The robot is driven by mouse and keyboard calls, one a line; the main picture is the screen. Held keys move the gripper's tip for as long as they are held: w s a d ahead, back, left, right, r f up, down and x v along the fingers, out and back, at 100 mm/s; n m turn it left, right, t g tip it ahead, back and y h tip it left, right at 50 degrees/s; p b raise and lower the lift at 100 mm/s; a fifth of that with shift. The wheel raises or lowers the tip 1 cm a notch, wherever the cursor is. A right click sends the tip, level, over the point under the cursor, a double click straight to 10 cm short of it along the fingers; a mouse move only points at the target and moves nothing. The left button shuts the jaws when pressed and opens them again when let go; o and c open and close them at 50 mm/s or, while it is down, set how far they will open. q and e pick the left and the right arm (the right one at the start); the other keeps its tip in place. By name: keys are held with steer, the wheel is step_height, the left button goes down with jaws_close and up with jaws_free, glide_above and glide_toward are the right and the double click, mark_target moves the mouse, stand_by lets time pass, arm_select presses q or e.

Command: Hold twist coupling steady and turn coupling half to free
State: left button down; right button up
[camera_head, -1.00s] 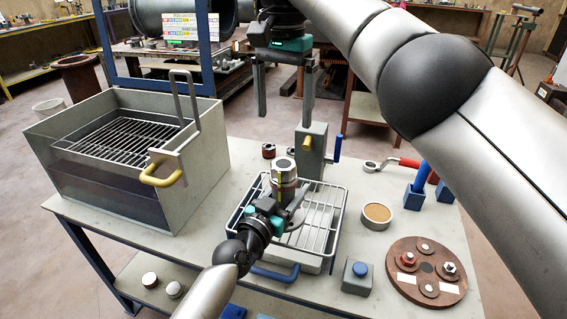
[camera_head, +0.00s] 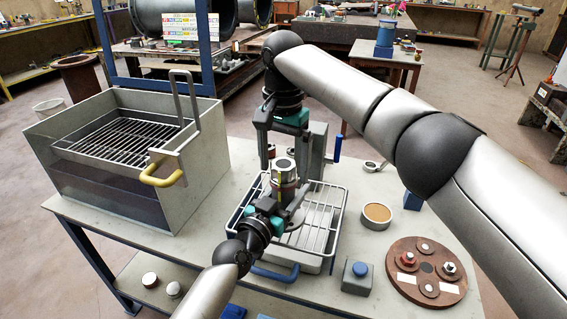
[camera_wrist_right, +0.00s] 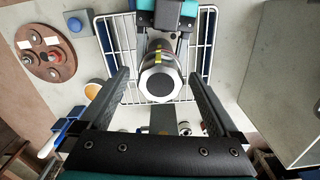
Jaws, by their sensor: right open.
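The twist coupling (camera_head: 284,180) stands upright over the wire rack, a metal cylinder with a hexagonal top and a yellow mark. My left gripper (camera_head: 279,199) reaches it from the front and is closed around its lower part. In the right wrist view, the coupling (camera_wrist_right: 160,82) shows its dark round end, with my left gripper (camera_wrist_right: 163,33) behind it. My right gripper (camera_head: 287,170) points down above the coupling, open. In the right wrist view, the right gripper's fingers (camera_wrist_right: 159,76) stand apart on either side of the coupling's upper half, with gaps visible.
The white wire rack (camera_head: 325,222) lies under the coupling. A large tank (camera_head: 100,210) with a grille is at left. A brown disc (camera_head: 427,270), a round tin (camera_head: 376,215) and a blue-button box (camera_head: 358,277) are at right.

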steer(key=shift+c, duration=0.3)
steer(key=c, duration=1.3)
arm_select(q)
steer(key=shift+f, duration=0.1)
arm_select(e)
steer(key=shift+n, duration=0.4)
steer(key=n, duration=1)
steer(key=shift+n, duration=0.4)
arm_select(q)
steer(key=shift+a, duration=0.1)
arm_select(e)
steer(key=o, duration=1.4)
steer(key=shift+c, duration=0.2)
